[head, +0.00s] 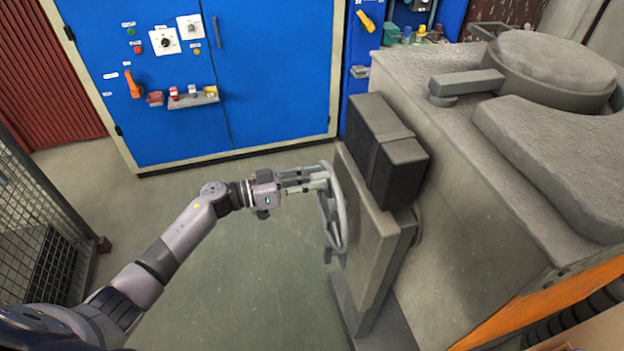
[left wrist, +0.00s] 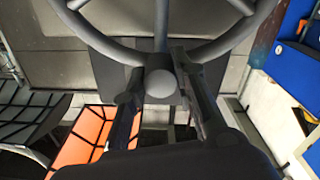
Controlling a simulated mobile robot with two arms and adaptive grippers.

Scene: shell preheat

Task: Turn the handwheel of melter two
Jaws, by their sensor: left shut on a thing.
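The grey handwheel (head: 341,222) sits on the front of the grey melter, seen nearly edge-on in the head view. In the left wrist view its rim (left wrist: 105,45) curves across the top, with spokes running upward. A round pale knob (left wrist: 160,83) shows at the rim, where a spoke meets it. My left gripper (head: 322,180) is at the upper part of the wheel. In the left wrist view its two fingers (left wrist: 162,95) stand on either side of the knob, shut on it. The exact contact is partly hidden. My right gripper is not in view.
The melter body (head: 455,160) with dark blocks (head: 388,150) fills the right. A blue cabinet (head: 270,85) with switches stands at the back. A mesh fence (head: 40,215) is at the left. The floor (head: 235,270) below the arm is clear.

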